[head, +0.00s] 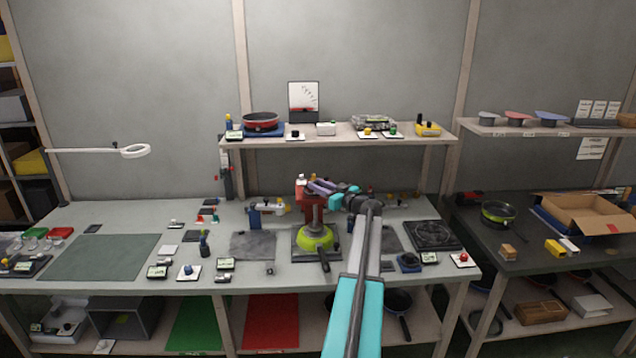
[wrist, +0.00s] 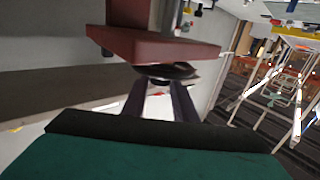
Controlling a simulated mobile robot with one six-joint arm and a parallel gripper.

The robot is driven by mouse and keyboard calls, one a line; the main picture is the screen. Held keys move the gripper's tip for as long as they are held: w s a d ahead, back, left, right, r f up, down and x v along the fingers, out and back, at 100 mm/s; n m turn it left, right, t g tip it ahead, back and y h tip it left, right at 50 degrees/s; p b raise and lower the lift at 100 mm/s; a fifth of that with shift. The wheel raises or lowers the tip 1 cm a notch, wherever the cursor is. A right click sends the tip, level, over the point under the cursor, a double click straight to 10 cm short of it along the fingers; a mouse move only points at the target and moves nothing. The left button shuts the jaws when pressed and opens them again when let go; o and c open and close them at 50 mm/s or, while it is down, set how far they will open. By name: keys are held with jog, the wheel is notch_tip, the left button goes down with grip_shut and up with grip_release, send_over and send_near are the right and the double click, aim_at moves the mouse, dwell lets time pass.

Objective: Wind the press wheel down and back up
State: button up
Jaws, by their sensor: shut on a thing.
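The red press (head: 306,196) stands at the back of the middle of the bench. Its grey ram (head: 314,218) is over a lime-green pan (head: 315,238) with a dark handle. My gripper (head: 322,186) is at the top of the press, reaching in from the right. In the wrist view the dark fingers of my gripper (wrist: 160,98) are shut on a dark, rounded part by the red press body (wrist: 165,47). I take this part for the press wheel (wrist: 168,71). Most of the wheel is hidden, and its turn angle cannot be read.
A shelf (head: 340,141) with several small devices and a red pan (head: 259,120) runs above the press. A blue-based device (head: 255,218) stands left of the press. A black hotplate (head: 433,236) lies to the right. The green mat (head: 100,257) at left is bare.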

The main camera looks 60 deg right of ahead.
jog(key=shift+d+n+y+p, duration=0.15)
jog(key=shift+n+y+p, duration=0.35)
jog(key=shift+y, duration=0.2)
jog(key=o, duration=1.1)
jog(key=shift+s, duration=0.2)
jog(key=s+b, duration=0.1)
jog(key=s, duration=0.3)
jog(key=s+a+b, duration=0.1)
jog(key=s, duration=0.4)
jog(key=s+a+b, duration=0.1)
jog(key=s+b, duration=0.1)
jog(key=s, duration=0.2)
jog(key=shift+s+a, duration=0.15)
jog(key=shift+s, duration=0.05)
